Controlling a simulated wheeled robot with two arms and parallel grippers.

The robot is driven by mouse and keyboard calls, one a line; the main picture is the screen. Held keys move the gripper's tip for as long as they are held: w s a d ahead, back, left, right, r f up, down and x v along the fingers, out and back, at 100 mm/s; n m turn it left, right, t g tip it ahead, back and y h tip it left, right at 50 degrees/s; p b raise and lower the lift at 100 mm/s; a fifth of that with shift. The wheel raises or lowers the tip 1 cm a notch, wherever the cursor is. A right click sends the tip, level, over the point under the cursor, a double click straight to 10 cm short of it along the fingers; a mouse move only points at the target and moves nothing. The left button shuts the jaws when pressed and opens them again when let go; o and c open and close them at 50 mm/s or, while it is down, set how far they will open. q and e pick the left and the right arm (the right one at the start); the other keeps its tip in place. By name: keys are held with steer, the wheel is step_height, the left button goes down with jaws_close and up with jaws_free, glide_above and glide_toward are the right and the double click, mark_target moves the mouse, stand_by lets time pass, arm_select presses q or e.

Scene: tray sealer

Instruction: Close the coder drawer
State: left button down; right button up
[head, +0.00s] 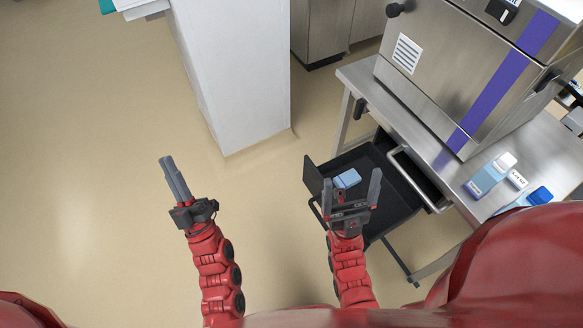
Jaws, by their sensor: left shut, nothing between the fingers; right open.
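The coder drawer (313,182) is a dark tray pulled out from under the steel table at the right of the head view. Its front panel stands to the left, away from the table. A small light-blue object (348,178) lies inside it. My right gripper (352,178) is open, its two fingers apart, and overlaps the drawer in the picture; whether it touches the drawer I cannot tell. It hides part of the drawer. My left gripper (167,161) is shut and empty over bare floor, well left of the drawer.
The steel table (357,79) carries a large steel machine (425,50) with a purple stripe. Blue-and-white bottles (488,178) stand near its front edge. A white pillar (238,80) rises at the back middle. The floor at the left is clear.

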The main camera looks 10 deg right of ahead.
arm_select(q)
steer(key=w+d+f+n+g+h+b, duration=0.1)
steer(key=w+d+f+g+h+b, duration=0.2)
steer(key=f, duration=0.4)
steer(key=w+d+f+n+g+h+b, duration=0.1)
steer(key=w+d+f+h+b, duration=0.2)
steer(key=f, duration=0.4)
steer(key=w+d+f+g+h+b, duration=0.1)
steer(key=d+f+g+h+b, duration=0.15)
steer(key=f+b, duration=0.35)
steer(key=s+d+f+g+h+b, duration=0.3)
steer(key=d+f+h+b, duration=0.35)
steer(key=d, duration=0.65)
steer(key=w+d+f+h+p, duration=0.1)
steer(key=w+d, duration=0.7)
steer(key=w, duration=0.2)
steer(key=shift+w+f+h, duration=0.2)
steer(key=shift+f+h, duration=0.1)
steer(key=shift+f, duration=0.05)
